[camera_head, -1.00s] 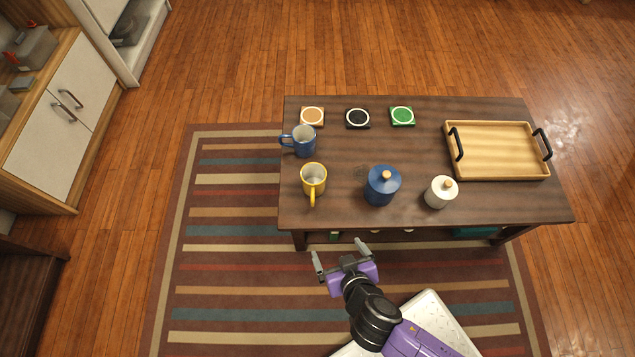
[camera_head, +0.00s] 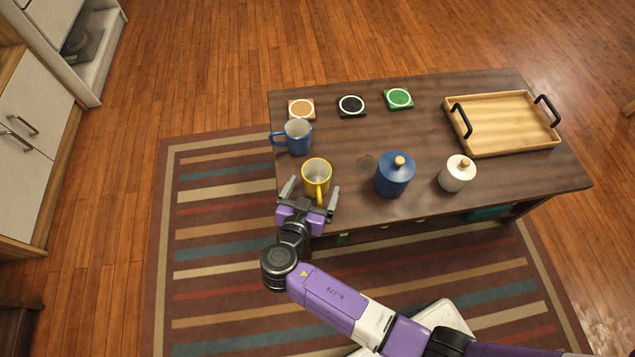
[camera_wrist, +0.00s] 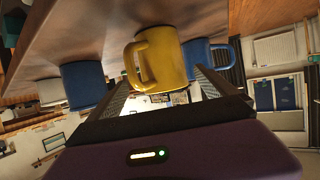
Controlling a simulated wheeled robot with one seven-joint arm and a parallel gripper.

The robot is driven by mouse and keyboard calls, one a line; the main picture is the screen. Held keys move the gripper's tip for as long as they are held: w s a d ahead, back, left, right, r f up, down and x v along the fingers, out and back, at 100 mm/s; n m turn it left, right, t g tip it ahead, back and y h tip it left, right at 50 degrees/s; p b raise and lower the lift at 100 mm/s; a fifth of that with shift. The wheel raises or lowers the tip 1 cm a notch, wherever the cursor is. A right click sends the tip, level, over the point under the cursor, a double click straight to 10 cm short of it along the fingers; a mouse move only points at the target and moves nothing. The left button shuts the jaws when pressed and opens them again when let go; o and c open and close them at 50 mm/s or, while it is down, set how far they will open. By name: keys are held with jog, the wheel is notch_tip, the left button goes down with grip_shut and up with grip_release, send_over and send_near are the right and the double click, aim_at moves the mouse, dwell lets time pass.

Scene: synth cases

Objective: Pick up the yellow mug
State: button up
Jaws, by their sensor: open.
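The yellow mug (camera_head: 317,174) stands upright near the front left edge of the dark wooden table, its handle towards my gripper. My gripper (camera_head: 311,190) is open at that edge, with one finger to each side of the mug's handle in the head view. In the wrist view the yellow mug (camera_wrist: 160,60) appears ahead, between and beyond the fingers (camera_wrist: 165,85), its handle on the left of its body. I cannot tell whether a finger touches it.
A blue mug (camera_head: 297,137) stands just behind the yellow one. A blue lidded jar (camera_head: 392,178) and a white lidded jar (camera_head: 456,175) stand to the right. Several coasters lie at the back, and a wooden tray (camera_head: 500,120) lies at the right of the table (camera_head: 420,130).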

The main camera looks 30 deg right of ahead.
aim_at(316, 173)
jog(key=shift+x, duration=2.3)
jog(key=shift+w+a+r, duration=0.1)
jog(key=shift+w+a, duration=0.05)
jog(key=shift+w, duration=0.05)
jog(key=c, duration=1.7)
